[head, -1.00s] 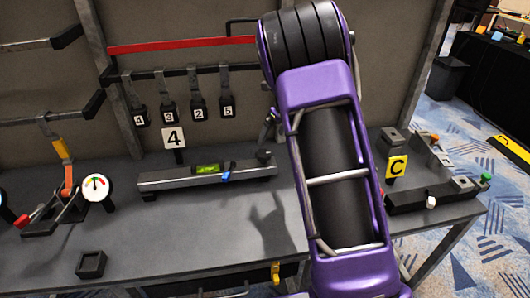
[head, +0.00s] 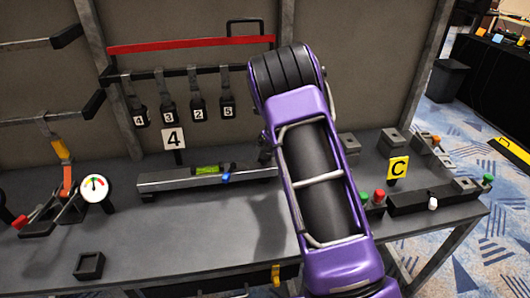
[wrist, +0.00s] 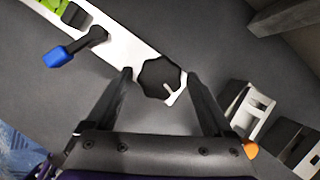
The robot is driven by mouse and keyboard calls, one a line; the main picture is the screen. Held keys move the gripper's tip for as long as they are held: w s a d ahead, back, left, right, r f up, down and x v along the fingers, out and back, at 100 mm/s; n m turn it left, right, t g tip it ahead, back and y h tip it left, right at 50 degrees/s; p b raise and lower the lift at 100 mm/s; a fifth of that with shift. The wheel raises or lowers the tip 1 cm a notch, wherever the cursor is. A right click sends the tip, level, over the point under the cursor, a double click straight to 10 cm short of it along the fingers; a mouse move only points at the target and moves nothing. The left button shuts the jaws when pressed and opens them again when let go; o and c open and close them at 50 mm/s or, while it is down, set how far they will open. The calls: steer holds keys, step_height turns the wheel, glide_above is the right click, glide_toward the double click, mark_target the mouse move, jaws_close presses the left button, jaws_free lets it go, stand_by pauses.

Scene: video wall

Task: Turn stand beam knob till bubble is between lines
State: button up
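The stand beam (head: 160,182) is a long grey bar on the bench below the sign marked 4. Its bright green level (head: 207,169) sits on top, with a blue-tipped lever (head: 226,177) in front. The bubble is too small to make out. In the wrist view the beam's dark lobed knob (wrist: 158,76) is at the beam's end, and the green level (wrist: 48,8) is cut off at the top left. My gripper (wrist: 159,75) is open, with one finger on each side of the knob and small gaps visible.
A dial gauge with clamp (head: 95,187) and an open dark block (head: 89,265) are at the left. A C sign (head: 397,167) and a fixture with coloured knobs (head: 435,197) stand at the right. Numbered tags hang behind the beam. The bench front is mostly clear.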

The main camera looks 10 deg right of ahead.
steer(key=c, duration=1.1)
steer(key=shift+d+n, duration=0.1)
steer(key=shift+n, duration=0.3)
steer(key=n+g+y, duration=0.1)
steer(key=n, duration=0.2)
steer(key=shift+w+d+n+p, duration=0.1)
steer(key=shift+n+p, duration=0.2)
steer(key=shift+p, duration=0.1)
steer(key=n+g, duration=0.1)
steer(key=n, duration=0.1)
steer(key=n+g+y+p, duration=0.1)
steer(key=n, duration=0.2)
steer(key=shift+w, duration=0.15)
steer(key=n+g, duration=0.2)
steer(key=n, duration=0.4)
steer(key=shift+w, duration=0.15)
steer(key=shift+n+g+h, duration=0.3)
steer(key=shift+n+g, duration=0.3)
steer(key=shift+n, duration=0.6)
steer(key=shift+w+r+n+b, duration=0.15)
steer(key=shift+n+b, duration=0.15)
steer(key=shift+n, duration=0.2)
